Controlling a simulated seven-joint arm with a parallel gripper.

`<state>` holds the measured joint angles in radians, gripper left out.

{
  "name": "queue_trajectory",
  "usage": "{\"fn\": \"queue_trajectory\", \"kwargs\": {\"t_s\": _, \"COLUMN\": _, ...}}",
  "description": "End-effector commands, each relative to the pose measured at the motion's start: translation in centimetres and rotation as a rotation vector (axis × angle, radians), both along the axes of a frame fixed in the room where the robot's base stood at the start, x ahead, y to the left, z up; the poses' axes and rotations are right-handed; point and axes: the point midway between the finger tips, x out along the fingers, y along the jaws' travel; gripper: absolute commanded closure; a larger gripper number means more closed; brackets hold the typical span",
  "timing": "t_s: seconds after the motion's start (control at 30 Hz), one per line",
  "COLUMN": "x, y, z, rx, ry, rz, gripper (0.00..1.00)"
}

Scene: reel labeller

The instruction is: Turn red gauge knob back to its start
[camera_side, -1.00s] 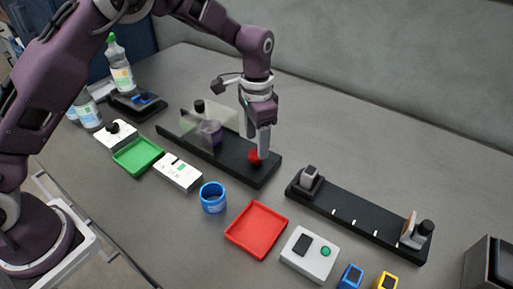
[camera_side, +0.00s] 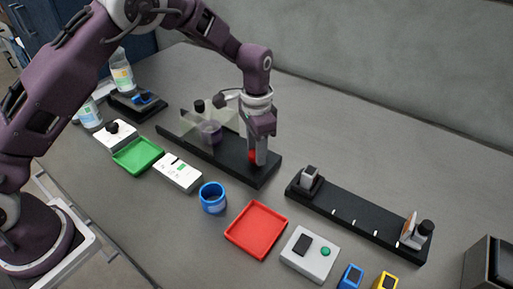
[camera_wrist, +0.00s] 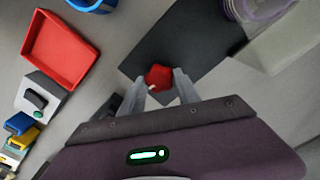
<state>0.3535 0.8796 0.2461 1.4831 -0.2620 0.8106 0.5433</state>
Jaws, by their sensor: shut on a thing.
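The red gauge knob (camera_side: 252,156) sits near the right end of a black base plate (camera_side: 229,168). In the wrist view the red knob (camera_wrist: 159,77) shows between my two fingertips, with a small pale mark on its near side. My gripper (camera_side: 257,160) points down over the base and is shut on the knob; the fingers partly hide it in the side view. In the wrist view my gripper (camera_wrist: 160,84) has one finger on each side of the knob. A clear upright panel (camera_side: 208,119) and a purple-tinted reel (camera_side: 211,133) stand farther left on the same base.
A red tray (camera_side: 257,230), a blue cup (camera_side: 213,198) and a white box with a green button (camera_side: 309,253) stand in front. A long black rail (camera_side: 352,213) lies to the right. A green tray (camera_side: 138,155) is at left. Grey table behind is clear.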

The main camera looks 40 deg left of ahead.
Motion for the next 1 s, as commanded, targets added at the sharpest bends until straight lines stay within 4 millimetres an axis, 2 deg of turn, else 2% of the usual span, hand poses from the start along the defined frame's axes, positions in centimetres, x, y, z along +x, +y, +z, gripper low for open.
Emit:
{"fn": "queue_trajectory", "kwargs": {"t_s": 0.37, "x": 0.0, "y": 0.01, "z": 0.05, "rx": 0.0, "ry": 0.0, "rz": 0.209, "gripper": 1.0}}
{"fn": "queue_trajectory", "kwargs": {"t_s": 1.0, "x": 0.01, "y": 0.02, "z": 0.05, "rx": 0.0, "ry": 0.0, "rz": 0.817, "gripper": 1.0}}
